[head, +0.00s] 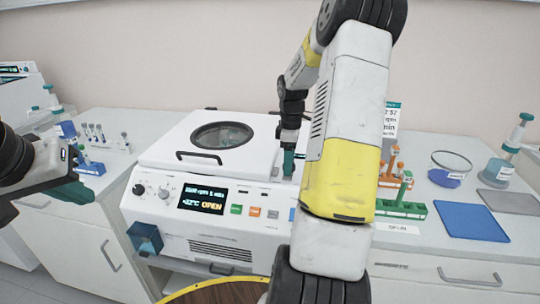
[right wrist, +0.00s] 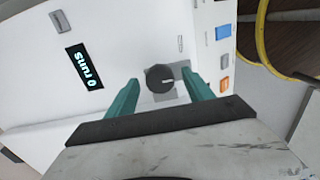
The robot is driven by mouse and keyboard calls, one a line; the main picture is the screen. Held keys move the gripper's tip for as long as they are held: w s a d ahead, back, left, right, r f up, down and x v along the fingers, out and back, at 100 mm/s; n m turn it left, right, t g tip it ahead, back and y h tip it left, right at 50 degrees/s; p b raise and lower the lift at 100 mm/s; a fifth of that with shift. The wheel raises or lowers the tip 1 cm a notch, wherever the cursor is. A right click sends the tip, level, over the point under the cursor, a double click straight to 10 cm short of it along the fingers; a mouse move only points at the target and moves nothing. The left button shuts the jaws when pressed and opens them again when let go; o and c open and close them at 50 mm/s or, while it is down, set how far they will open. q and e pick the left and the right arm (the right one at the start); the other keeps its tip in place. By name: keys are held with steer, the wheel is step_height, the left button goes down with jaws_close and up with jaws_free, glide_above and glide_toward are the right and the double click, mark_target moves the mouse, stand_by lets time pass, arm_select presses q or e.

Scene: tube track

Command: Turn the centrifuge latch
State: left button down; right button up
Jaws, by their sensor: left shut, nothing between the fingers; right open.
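The centrifuge (head: 220,245) is a white box with a round window in its lid (head: 165,146), which looks lowered. Its front display (head: 203,199) reads "OPEN". In the right wrist view, a dark round knob with a pale mark, seemingly the latch (right wrist: 160,78), sits on a grey plate. My right gripper (head: 289,165) is at the right end of the centrifuge top. Its open teal fingers (right wrist: 160,84) lie on either side of the knob, with gaps; contact cannot be told. The knob is hidden in the head view. My left gripper (head: 74,190) is shut and empty, left of the centrifuge.
Tube racks stand left (head: 88,167) and right (head: 402,209) of the centrifuge. My right arm covers much of the centrifuge's right side.

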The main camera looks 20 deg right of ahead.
steer(key=shift+f, duration=0.1)
jaws_close()
stand_by(0.4)
steer(key=m, duration=0.4)
steer(key=shift+m, duration=0.4)
steer(key=m, duration=0.4)
steer(key=shift+m, duration=0.3)
steer(key=m, duration=0.4)
steer(key=shift+m, duration=2.3)
